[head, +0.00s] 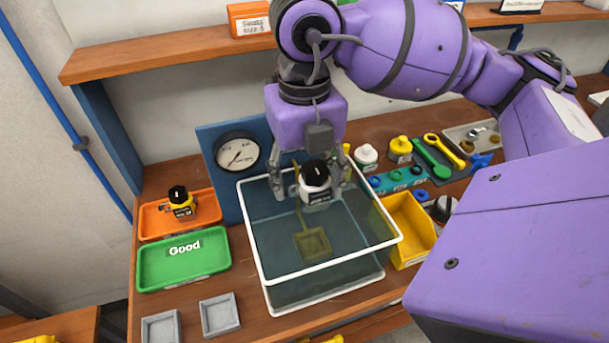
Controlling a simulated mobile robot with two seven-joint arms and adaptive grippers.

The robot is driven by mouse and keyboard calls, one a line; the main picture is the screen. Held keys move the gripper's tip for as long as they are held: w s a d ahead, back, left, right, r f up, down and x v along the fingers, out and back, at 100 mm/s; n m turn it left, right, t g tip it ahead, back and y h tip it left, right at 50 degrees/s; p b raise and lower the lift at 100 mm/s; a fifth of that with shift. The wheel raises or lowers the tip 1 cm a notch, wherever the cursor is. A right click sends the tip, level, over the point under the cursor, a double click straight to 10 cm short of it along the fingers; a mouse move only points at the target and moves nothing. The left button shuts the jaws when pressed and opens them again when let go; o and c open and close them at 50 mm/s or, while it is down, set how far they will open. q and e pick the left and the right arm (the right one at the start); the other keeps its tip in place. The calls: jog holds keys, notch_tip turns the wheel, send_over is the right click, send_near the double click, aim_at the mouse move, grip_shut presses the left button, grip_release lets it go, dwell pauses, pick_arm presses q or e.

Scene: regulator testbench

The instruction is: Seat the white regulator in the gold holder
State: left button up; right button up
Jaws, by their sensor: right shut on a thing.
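The white regulator (313,188), with a black knob on top, is held upright between the fingers of my right gripper (309,192). It appears at the upper part of the clear tank (263,272), near its back side. The gold holder (312,243) is a small square frame with a thin stem rising behind it, seen inside the tank. The regulator appears above and behind the holder, apart from it. My right gripper is shut on the regulator. My left gripper is not in view.
A gauge (237,151) on a blue panel stands behind the tank's left. A yellow bin (409,222) sits close on the right. A shelf (160,55) runs behind.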

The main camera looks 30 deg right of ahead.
aim_at(305, 201)
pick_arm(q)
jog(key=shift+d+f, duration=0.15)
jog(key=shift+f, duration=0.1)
pick_arm(e)
jog(key=shift+f, duration=0.5)
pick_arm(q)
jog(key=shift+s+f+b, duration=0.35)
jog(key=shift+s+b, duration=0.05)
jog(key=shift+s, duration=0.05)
pick_arm(e)
jog(key=shift+f, duration=0.45)
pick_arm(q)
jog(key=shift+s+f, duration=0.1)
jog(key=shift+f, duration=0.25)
pick_arm(e)
jog(key=shift+f, duration=0.5)
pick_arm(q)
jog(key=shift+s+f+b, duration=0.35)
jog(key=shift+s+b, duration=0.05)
pick_arm(e)
jog(key=shift+f, duration=0.5)
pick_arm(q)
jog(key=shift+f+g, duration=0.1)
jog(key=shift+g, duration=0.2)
pick_arm(e)
jog(key=shift+f, duration=0.25)
